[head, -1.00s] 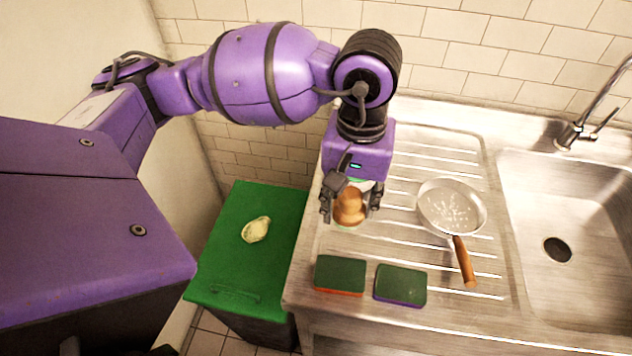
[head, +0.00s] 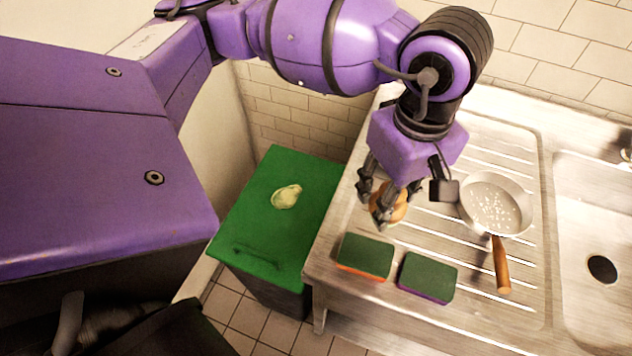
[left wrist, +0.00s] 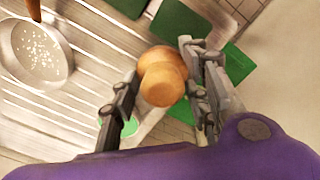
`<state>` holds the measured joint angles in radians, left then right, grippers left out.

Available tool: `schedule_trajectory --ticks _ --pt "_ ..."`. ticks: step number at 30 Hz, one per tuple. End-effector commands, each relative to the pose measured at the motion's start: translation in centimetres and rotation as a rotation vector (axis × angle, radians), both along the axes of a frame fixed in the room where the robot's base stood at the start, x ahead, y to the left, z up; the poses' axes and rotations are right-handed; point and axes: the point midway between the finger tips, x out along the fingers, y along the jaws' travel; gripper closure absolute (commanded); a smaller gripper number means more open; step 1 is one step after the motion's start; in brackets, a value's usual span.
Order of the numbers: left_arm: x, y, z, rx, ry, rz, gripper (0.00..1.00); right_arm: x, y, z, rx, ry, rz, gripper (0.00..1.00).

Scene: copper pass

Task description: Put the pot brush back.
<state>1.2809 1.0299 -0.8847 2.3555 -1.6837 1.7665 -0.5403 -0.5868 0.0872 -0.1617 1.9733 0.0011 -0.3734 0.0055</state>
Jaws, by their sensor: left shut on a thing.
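The pot brush, seen as a rounded light-wood knob (head: 399,207), is between the fingers of my left gripper (head: 388,206), over the left part of the steel drainboard. In the left wrist view the wooden knob (left wrist: 163,80) sits between the two dark fingers (left wrist: 160,95), which are shut on it. Its bristles are hidden under the knob. A small green and white thing (left wrist: 130,127) shows beside one finger in the wrist view; I cannot tell what it is. My right gripper is out of view.
Two green-topped sponges (head: 365,256) (head: 428,277) lie near the drainboard's front edge. A strainer-like pan (head: 495,205) with a wooden handle lies to the right, before the sink (head: 575,225). A green bin (head: 265,235) with a pale scrap on its lid stands left.

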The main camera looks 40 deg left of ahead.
Motion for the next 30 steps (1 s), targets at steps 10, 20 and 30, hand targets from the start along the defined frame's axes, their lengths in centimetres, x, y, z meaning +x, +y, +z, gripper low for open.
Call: schedule_trajectory --ticks 10,20,30 --pt "4.8 2.0 -5.3 0.000 0.004 0.001 0.90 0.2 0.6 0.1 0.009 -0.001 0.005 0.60" --pt "5.9 2.5 -7.9 0.000 0.006 -0.001 0.90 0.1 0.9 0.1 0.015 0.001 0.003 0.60" --pt "6.0 2.5 -9.8 0.000 0.001 -0.001 0.90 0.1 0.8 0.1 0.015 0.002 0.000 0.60"
